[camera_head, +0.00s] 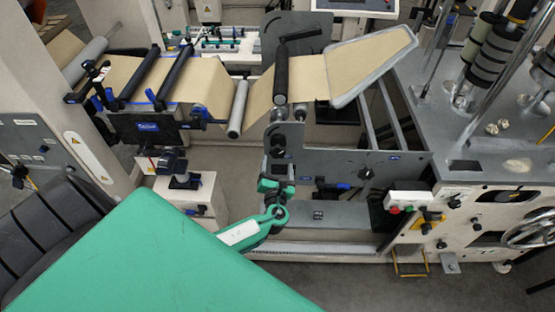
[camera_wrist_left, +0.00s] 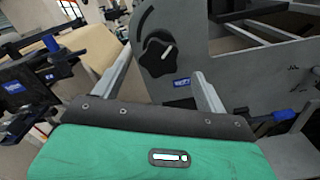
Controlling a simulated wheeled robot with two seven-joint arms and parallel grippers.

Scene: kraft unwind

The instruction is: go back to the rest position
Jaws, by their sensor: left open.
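My left gripper (camera_head: 277,181) is small in the head view, at the end of the green arm, in front of the grey side plate (camera_head: 345,166) of the machine. In the left wrist view my left gripper (camera_wrist_left: 163,62) has its two metal fingers apart, with nothing between them. A black star knob (camera_wrist_left: 158,56) on the grey plate shows beyond the gap between the fingers. I cannot tell whether a finger touches the plate. My right gripper is in neither view.
Brown paper web (camera_head: 185,80) runs over black and metal rollers at upper left. Bare floor (camera_head: 400,290) shows at the lower right.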

